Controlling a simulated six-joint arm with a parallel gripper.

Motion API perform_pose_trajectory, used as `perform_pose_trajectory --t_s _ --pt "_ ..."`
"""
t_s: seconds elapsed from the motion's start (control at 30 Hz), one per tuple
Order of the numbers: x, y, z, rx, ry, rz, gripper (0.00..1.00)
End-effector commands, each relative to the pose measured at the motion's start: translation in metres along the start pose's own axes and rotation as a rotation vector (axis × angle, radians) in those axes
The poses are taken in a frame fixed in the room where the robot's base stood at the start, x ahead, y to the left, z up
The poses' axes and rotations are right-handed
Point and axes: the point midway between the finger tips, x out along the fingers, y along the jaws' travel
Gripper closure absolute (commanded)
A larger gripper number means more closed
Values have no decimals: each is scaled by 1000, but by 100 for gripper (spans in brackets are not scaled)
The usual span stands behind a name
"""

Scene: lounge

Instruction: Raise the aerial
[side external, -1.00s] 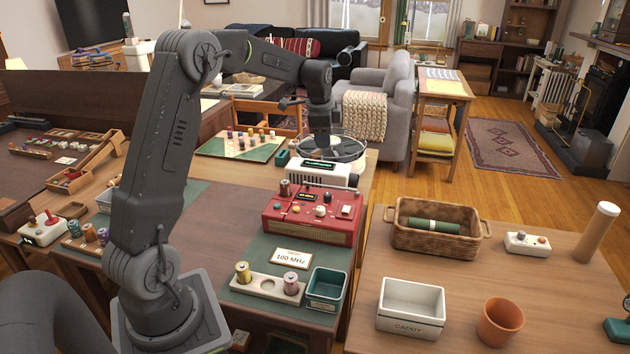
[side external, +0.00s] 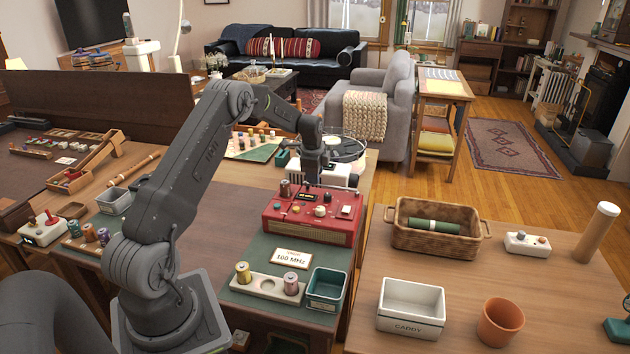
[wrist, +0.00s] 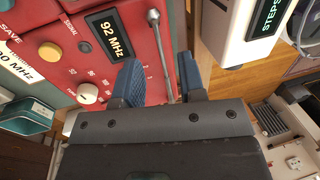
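The red radio (side external: 300,232) stands on the table in the side external view. In the wrist view its red face (wrist: 75,30) shows a display (wrist: 109,35) reading 92 MHz. The aerial (wrist: 162,45) is a thin silver rod with a rounded tip, seen against the radio's red edge. My gripper (wrist: 158,65) is open, with its blue-padded fingers on either side of the aerial's line of sight. I cannot tell how far the fingers are from the rod, and its lower end is hidden. In the side external view my gripper (side external: 314,182) is just above the radio's back part.
A white device (wrist: 235,25) with a STEPS display stands close behind the radio. A wicker basket (side external: 436,240) is on the right table.

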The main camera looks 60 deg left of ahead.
Motion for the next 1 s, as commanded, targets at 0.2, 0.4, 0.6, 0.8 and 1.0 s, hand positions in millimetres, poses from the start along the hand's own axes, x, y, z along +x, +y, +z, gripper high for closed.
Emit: perform_pose_trajectory --t_s 0.2,0.4,0.6,0.8,1.0 --pt "24 0 0 0 0 0 63" --pt "29 0 0 0 0 -2 63" --pt "29 0 0 0 0 -1 66" --pt "28 0 0 0 0 -1 85" --pt "28 0 0 0 0 -1 100"
